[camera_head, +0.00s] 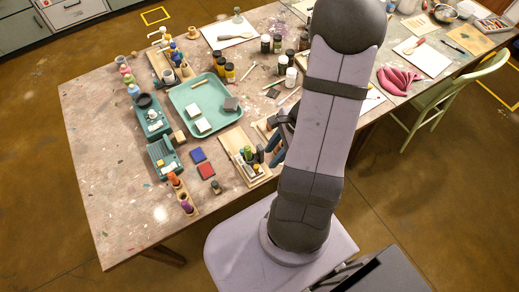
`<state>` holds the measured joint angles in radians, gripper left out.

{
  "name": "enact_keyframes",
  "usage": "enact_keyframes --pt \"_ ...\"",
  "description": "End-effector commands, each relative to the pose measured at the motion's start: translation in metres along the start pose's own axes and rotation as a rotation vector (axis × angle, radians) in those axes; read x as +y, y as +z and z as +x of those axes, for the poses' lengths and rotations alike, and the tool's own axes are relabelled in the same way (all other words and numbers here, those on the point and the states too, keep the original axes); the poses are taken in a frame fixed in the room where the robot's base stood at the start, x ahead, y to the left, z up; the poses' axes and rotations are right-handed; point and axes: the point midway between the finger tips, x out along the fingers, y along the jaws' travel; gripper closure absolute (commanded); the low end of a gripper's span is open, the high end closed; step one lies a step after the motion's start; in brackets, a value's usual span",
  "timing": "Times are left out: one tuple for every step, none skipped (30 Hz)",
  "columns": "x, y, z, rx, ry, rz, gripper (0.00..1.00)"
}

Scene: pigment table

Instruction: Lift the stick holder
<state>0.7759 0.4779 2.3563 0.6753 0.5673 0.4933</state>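A light wooden holder (263,181) with several upright coloured sticks or bottles stands near the front of the table, just left of my arm. A smaller wooden block (193,207) with several coloured upright pieces stands at the table's front left. I cannot tell for sure which of the two is the stick holder. My gripper (273,150) shows as small dark parts beside the right end of the light wooden holder. My arm hides most of it, so its opening and any contact are unclear.
A teal tray (181,101) with pale blocks lies behind the holders. Blue (197,155) and red (206,170) pads lie between them. The table's front left corner (115,235) is clear. A green chair (440,98) stands at right.

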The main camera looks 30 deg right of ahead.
Motion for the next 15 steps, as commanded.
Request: enact_keyframes --pt "0.0 0.01 -0.011 -0.006 -0.001 0.018 0.66" --pt "0.0 0.013 -0.013 -0.008 -0.003 0.03 0.66" --pt "0.0 0.015 -0.014 -0.012 -0.004 0.042 0.66" --pt "0.0 0.017 -0.015 -0.014 -0.005 0.05 0.66" --pt "0.0 0.019 -0.015 -0.016 -0.005 0.057 0.66" --pt "0.0 0.02 -0.015 -0.017 -0.006 0.063 0.66" --pt "0.0 0.021 -0.015 -0.018 -0.007 0.068 0.66" --pt "0.0 0.022 -0.015 -0.018 -0.007 0.071 0.66" --pt "0.0 0.022 -0.015 -0.019 -0.008 0.074 0.66" --pt "-0.001 0.022 -0.015 -0.019 -0.008 0.075 0.66" --pt "-0.001 0.022 -0.013 -0.019 -0.008 0.074 0.66" --pt "-0.001 0.021 -0.013 -0.019 -0.008 0.074 0.66" --pt "-0.001 0.021 -0.012 -0.019 -0.008 0.074 0.66" --pt "-0.001 0.021 -0.011 -0.019 -0.008 0.073 0.66" --pt "-0.001 0.021 -0.01 -0.019 -0.008 0.073 0.66"
